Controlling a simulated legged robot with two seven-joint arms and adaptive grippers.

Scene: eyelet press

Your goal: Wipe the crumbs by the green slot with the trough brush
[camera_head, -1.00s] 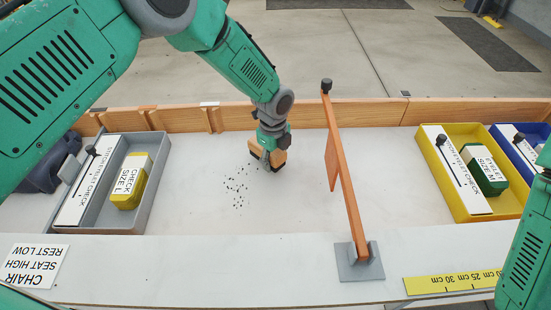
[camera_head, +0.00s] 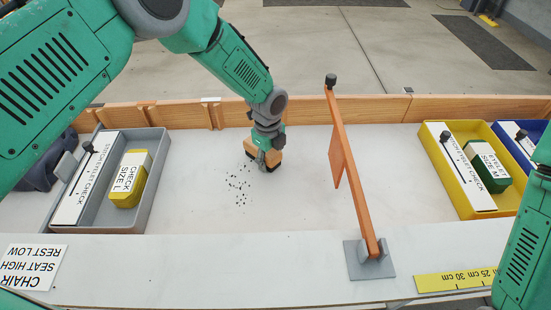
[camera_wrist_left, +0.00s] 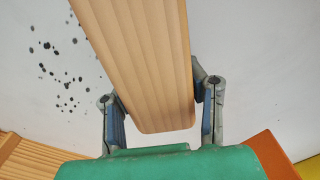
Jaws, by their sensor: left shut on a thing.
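My left gripper (camera_head: 266,157) is shut on the trough brush (camera_wrist_left: 145,50), a ribbed wooden block seen between the two fingers in the left wrist view. In the head view the brush (camera_head: 248,148) is low over the bench or on it; I cannot tell whether it touches. The dark crumbs (camera_head: 238,185) lie scattered on the pale bench just left of and nearer than the brush. They also show in the left wrist view (camera_wrist_left: 62,70), left of the brush. I cannot make out a green slot. My right gripper is out of view.
An orange post on a grey base (camera_head: 369,260) stands right of the brush. A grey tray (camera_head: 157,190) is at left. A yellow tray (camera_head: 447,185) and a blue tray (camera_head: 500,130) are at right. A wooden rail (camera_head: 370,110) runs along the back.

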